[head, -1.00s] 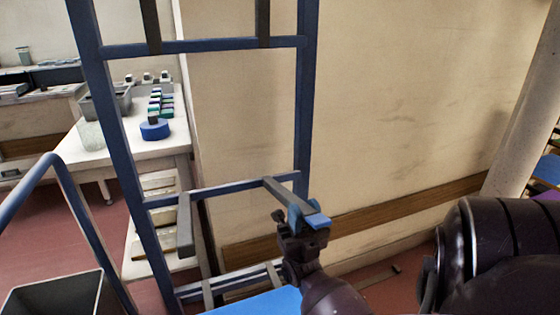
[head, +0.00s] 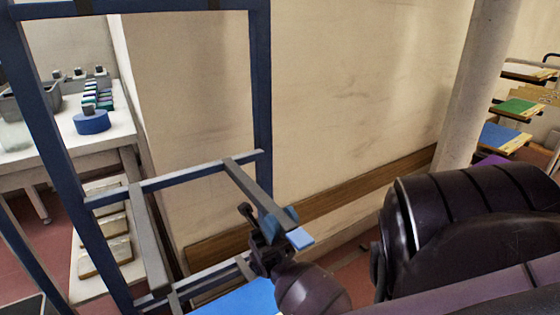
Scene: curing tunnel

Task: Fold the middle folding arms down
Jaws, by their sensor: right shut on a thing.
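A blue upright rack (head: 262,95) stands in front of me in the head view. From its middle crossbar (head: 180,179), two grey folding arms stick out towards me: the left middle folding arm (head: 148,240) and the right middle folding arm (head: 248,185). Both slant down the picture; their exact tilt is hard to judge. My right gripper (head: 283,228) is shut on the free end of the right middle arm, hiding part of that end. The left middle arm is untouched. My left gripper is out of view.
A lower crossbar (head: 205,272) with grey arms sits below, above a blue surface (head: 240,299). A white table (head: 70,150) with a grey bin and blue disc stands at left. A pale column (head: 478,90) and racks with coloured boards are at right.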

